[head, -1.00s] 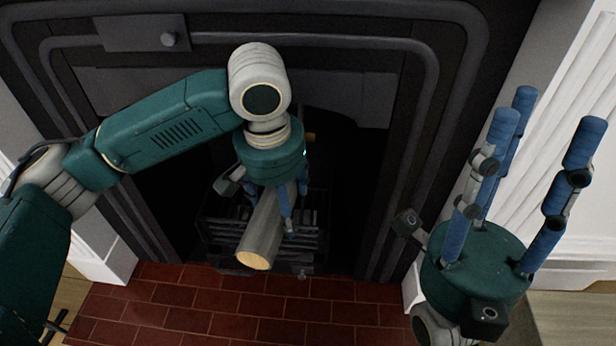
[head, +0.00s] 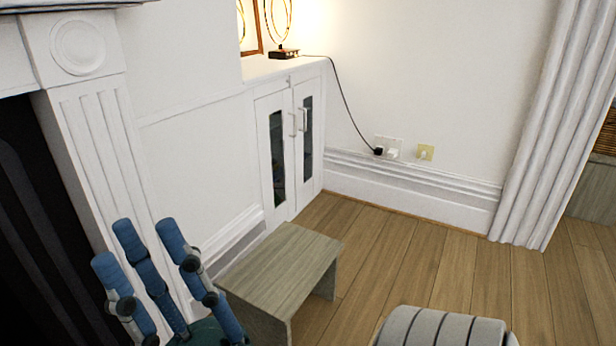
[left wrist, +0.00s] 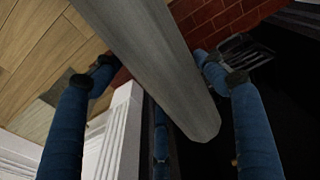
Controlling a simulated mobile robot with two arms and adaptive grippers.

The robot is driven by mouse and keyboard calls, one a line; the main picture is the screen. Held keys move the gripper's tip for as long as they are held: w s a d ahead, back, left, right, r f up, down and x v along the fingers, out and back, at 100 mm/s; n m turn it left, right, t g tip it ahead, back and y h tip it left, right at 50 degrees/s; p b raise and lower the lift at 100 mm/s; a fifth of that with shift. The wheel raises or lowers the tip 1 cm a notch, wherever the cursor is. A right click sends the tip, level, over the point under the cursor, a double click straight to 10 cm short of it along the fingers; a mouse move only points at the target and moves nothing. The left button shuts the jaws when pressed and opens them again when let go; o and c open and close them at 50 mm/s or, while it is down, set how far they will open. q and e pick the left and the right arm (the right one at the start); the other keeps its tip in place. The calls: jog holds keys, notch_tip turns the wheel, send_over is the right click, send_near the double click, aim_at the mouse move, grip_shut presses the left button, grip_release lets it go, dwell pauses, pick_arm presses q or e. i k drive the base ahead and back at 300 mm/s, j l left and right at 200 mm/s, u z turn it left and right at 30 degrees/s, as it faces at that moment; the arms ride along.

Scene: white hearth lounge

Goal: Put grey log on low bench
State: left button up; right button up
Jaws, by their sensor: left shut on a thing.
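The grey log (left wrist: 160,65) runs diagonally through the left wrist view, with one end near the lower middle. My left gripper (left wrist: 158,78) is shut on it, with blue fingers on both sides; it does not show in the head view. The low bench (head: 283,262) is a grey-brown wooden piece with a bare top, standing on the floor at the lower middle of the head view. My right gripper (head: 145,255) points up at the lower left of the head view, left of the bench. Its fingers are apart and empty.
A white cabinet (head: 290,150) with a lamp (head: 283,50) on top stands behind the bench. The white fireplace column (head: 95,150) is at left. Brick hearth (left wrist: 225,30) shows in the left wrist view.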

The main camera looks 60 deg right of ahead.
aim_at(285, 263)
jog(key=l+z, duration=0.2)
jog(key=z, duration=0.15)
jog(key=i+l+z, duration=0.1)
jog(key=z, duration=0.25)
jog(key=i+l+z, duration=0.1)
jog(key=l+z, duration=0.25)
jog(key=i+l, duration=0.2)
jog(key=l, duration=0.15)
jog(key=i+l, duration=0.25)
jog(key=l, duration=0.15)
jog(key=i+l, duration=0.2)
jog(key=l, duration=0.15)
jog(key=i+l, duration=0.2)
jog(key=l, duration=0.2)
